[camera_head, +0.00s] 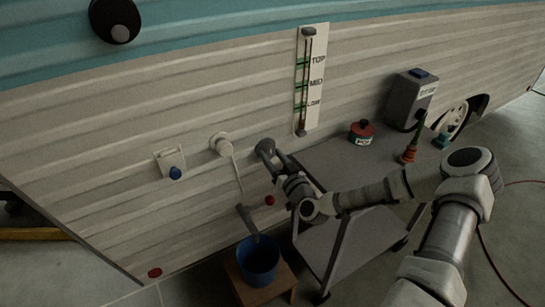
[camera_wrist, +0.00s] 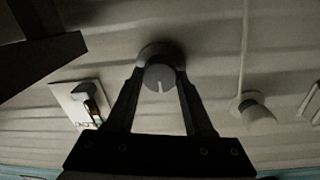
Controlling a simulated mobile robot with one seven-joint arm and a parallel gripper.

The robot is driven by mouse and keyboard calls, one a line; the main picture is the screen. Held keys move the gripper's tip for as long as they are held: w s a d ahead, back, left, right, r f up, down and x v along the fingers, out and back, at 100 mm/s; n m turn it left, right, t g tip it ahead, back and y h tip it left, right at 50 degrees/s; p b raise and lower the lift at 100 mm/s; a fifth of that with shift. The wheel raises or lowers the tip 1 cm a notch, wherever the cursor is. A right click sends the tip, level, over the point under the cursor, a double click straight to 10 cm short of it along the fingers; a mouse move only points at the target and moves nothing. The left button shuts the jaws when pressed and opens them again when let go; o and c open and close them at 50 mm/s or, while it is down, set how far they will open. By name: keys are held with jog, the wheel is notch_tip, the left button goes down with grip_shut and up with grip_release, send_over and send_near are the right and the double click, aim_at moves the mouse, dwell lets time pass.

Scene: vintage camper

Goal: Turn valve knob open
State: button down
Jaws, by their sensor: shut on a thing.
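The valve knob (camera_head: 264,147) is a dark grey round knob on the camper's ribbed side wall, below the level gauge. In the wrist view the knob (camera_wrist: 160,77) has a white line on its face, pointing down in that picture. My gripper (camera_head: 273,155) reaches up to the wall and is shut on the knob; in the wrist view its two fingers (camera_wrist: 160,84) hold it from either side. The fingers hide part of the knob's sides.
A level gauge (camera_head: 311,82) marked TOP, MID and LOW is above the knob. Left of it are a white fitting (camera_head: 221,143) with a thin hose and a switch plate (camera_head: 170,160). A blue bucket (camera_head: 258,262) stands on a stool below. A grey cart (camera_head: 340,160) stands right, close to my arm.

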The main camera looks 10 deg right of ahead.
jog(key=shift+m, duration=0.3)
jog(key=m, duration=0.3)
jog(key=shift+m, duration=0.3)
jog(key=m, duration=0.8)
jog(key=shift+d+m+g, duration=0.1)
jog(key=shift+m+g, duration=0.3)
jog(key=shift+m+y, duration=0.4)
jog(key=shift+m, duration=1.7)
jog(key=shift+c, duration=1.4)
grip_release()
